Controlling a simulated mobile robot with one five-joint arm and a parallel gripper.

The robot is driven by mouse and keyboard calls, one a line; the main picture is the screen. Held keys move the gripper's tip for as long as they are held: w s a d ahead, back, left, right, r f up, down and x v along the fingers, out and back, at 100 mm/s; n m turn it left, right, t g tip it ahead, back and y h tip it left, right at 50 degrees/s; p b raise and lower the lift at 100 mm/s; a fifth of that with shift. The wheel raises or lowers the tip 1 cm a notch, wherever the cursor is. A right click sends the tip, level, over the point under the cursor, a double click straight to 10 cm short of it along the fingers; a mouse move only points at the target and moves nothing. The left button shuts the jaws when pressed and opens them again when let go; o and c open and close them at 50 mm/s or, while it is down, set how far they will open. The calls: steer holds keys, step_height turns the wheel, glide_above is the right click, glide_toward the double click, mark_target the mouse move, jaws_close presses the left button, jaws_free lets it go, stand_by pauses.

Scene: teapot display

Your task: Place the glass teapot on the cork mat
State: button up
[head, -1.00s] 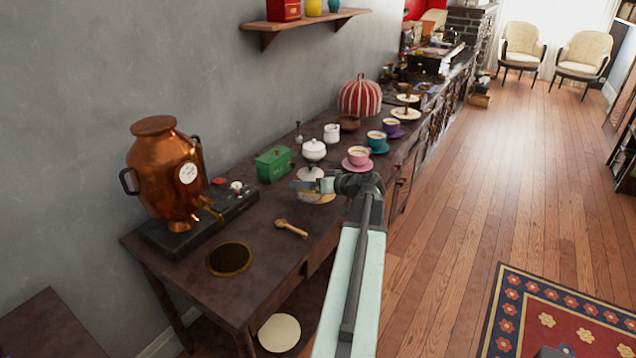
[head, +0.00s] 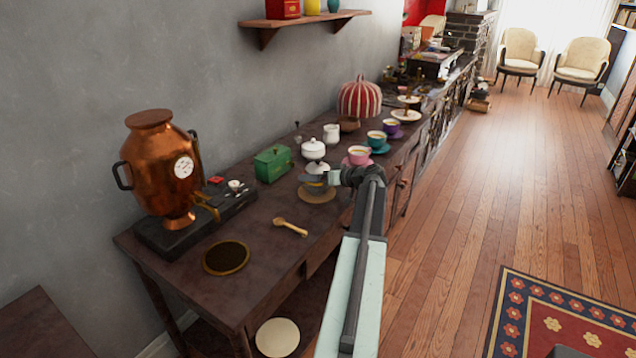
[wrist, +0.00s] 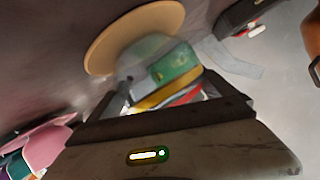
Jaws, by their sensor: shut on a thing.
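The glass teapot (head: 318,169) shows in the head view as a pale, see-through shape, partly hidden by my gripper (head: 322,180). My gripper is shut on it. In the wrist view the clear glass (wrist: 140,52) shows beyond the jaws (wrist: 165,108), with green, yellow and red showing through or on it. The round tan cork mat (head: 318,197) lies on the dark table below the teapot; it also shows in the wrist view (wrist: 105,62). The teapot overlaps the mat in both views. I cannot tell whether its base touches the mat.
A green tin (head: 273,164) and a white lidded pot (head: 313,149) stand behind. A pink cup (head: 358,156) on a saucer is close to the right. A wooden spoon (head: 290,226) lies in front. A copper samovar (head: 160,170) stands at the left.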

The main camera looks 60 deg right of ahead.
steer(key=o, duration=1.5)
steer(key=shift+f, duration=0.1)
steer(key=shift+o, duration=0.2)
steer(key=shift+s+r, duration=0.1)
steer(key=shift+r, duration=0.3)
steer(key=p+v, duration=0.4)
steer(key=v, duration=0.7)
steer(key=shift+s+a, duration=0.15)
steer(key=shift+s, duration=0.25)
